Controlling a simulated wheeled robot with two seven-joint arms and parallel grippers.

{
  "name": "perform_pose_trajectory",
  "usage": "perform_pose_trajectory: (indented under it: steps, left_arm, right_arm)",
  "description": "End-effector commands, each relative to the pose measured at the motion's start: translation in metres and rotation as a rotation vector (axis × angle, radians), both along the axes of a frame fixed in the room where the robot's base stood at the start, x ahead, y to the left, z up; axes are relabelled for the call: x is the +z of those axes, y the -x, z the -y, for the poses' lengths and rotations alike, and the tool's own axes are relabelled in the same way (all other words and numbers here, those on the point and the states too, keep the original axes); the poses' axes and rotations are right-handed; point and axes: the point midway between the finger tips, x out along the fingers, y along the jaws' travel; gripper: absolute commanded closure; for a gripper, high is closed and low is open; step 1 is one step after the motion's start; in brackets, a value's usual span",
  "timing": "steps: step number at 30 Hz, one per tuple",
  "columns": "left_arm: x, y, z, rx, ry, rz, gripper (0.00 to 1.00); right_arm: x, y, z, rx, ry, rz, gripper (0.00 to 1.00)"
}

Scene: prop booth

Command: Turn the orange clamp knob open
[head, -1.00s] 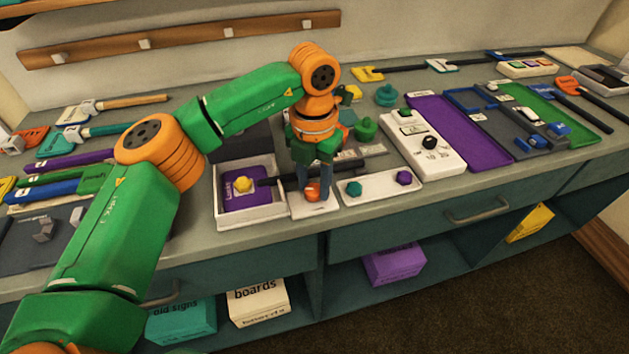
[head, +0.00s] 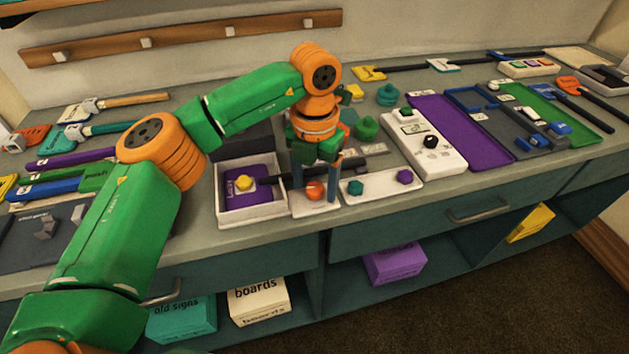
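The orange clamp knob (head: 315,190) sits on a small white plate (head: 301,210) near the counter's front edge. My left gripper (head: 319,184) points down over it, with its fingers apart on either side of the knob. Gaps show between the fingers and the knob, so the gripper is open and not holding it. A dark bar (head: 273,180) runs from the gripper area into a white tray (head: 251,215) on the left. The gripper partly covers the bar. My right gripper is out of view.
The white tray holds a purple sign with a yellow knob (head: 244,183). Right of the clamp is a white plate with a teal knob (head: 355,188) and a purple knob (head: 404,177). A white control box (head: 432,159) stands further right. The counter's front strip is clear.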

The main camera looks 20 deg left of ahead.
Motion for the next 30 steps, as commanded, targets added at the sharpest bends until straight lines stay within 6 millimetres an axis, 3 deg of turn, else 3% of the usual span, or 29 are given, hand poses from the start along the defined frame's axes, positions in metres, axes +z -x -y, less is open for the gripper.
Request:
perform_pose_trajectory:
  steps: [4,10,13,30]
  left_arm:
    - [0.013,-0.001,0.0,0.001,0.002,0.004,0.28]
    - [0.057,0.0,0.0,0.001,0.001,0.003,0.28]
    - [0.069,0.0,0.0,0.001,0.0,0.001,0.28]
    - [0.071,0.0,0.0,0.0,0.0,0.0,0.28]
  right_arm:
    - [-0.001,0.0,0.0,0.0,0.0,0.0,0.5]
    - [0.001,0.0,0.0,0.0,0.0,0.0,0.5]
    - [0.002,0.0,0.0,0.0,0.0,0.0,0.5]
    - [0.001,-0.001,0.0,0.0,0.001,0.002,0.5]
